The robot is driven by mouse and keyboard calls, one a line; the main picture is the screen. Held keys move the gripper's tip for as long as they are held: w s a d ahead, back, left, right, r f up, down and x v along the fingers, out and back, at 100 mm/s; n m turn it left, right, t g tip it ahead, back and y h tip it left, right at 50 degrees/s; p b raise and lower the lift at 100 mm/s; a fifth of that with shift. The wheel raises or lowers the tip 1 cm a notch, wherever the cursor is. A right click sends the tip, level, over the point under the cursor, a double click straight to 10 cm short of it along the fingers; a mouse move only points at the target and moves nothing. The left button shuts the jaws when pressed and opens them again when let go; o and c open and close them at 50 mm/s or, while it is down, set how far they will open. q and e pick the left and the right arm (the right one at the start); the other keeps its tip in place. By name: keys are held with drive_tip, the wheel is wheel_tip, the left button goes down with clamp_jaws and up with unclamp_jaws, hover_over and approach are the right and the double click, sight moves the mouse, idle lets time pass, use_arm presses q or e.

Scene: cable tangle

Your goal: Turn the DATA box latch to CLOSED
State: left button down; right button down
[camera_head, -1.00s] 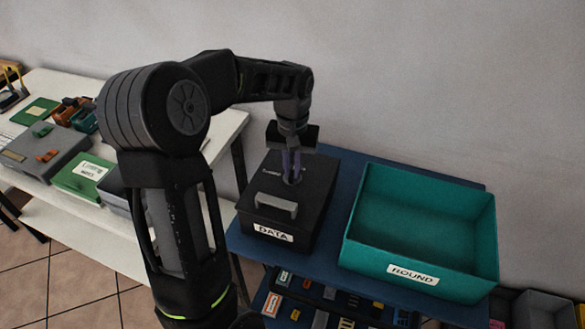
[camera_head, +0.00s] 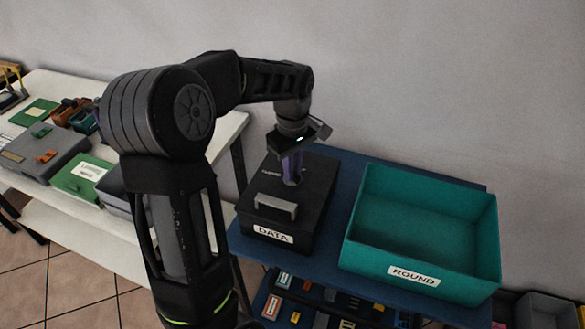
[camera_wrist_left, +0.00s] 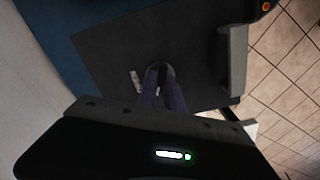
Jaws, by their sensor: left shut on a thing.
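The black DATA box (camera_head: 312,212) stands on a blue shelf, with a grey handle (camera_head: 275,206) and a white DATA label on its front side. My left gripper (camera_head: 292,181) points down onto the box lid and is shut on the latch. In the left wrist view the fingertips (camera_wrist_left: 160,78) meet at the round latch base (camera_wrist_left: 161,67) on the dark lid (camera_wrist_left: 120,50). The fingers hide most of the latch, so I cannot read its position. Small light lettering lies beside it. My right gripper is not in view.
A teal ROUND bin (camera_head: 425,267) stands right of the box on the blue shelf (camera_head: 340,247). Below is a tray of several small coloured parts (camera_head: 325,303). A white table (camera_head: 225,130) with boxes is at left; a wall rises behind.

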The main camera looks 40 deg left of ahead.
use_arm(q)
drive_tip(key=n, duration=0.5)
drive_tip(key=shift+n, duration=0.4)
drive_tip(key=c, duration=1.5)
unclamp_jaws()
wheel_tip(320, 180, up, 8)
drive_tip(key=shift+f, duration=0.1)
